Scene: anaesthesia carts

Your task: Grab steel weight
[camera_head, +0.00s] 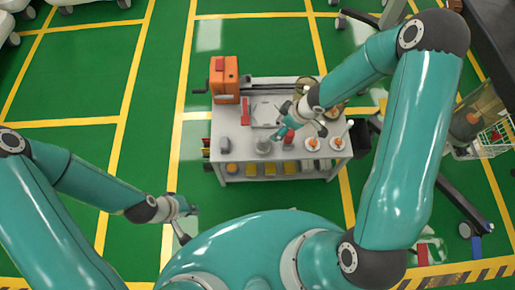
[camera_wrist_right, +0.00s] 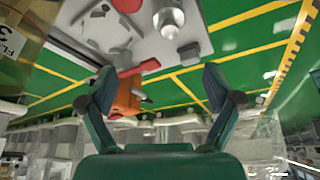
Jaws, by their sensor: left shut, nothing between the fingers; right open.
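The steel weight (camera_head: 263,146) is a small grey piece standing near the front edge of the grey table. In the right wrist view it shows as a shiny silver body with a knob (camera_wrist_right: 168,18), at the top and beyond my fingertips. My right gripper (camera_head: 283,131) is above the table, close to the weight at its upper right. My left gripper (camera_head: 188,209) is shut and empty, low and left of the table.
The table (camera_head: 235,133) holds an orange machine (camera_head: 226,80) at its back left and a red piece (camera_head: 245,111). White discs with orange tops (camera_head: 312,144) stand right of the weight. Yellow bins (camera_head: 270,168) sit on the lower shelf. Green floor lies left of the table.

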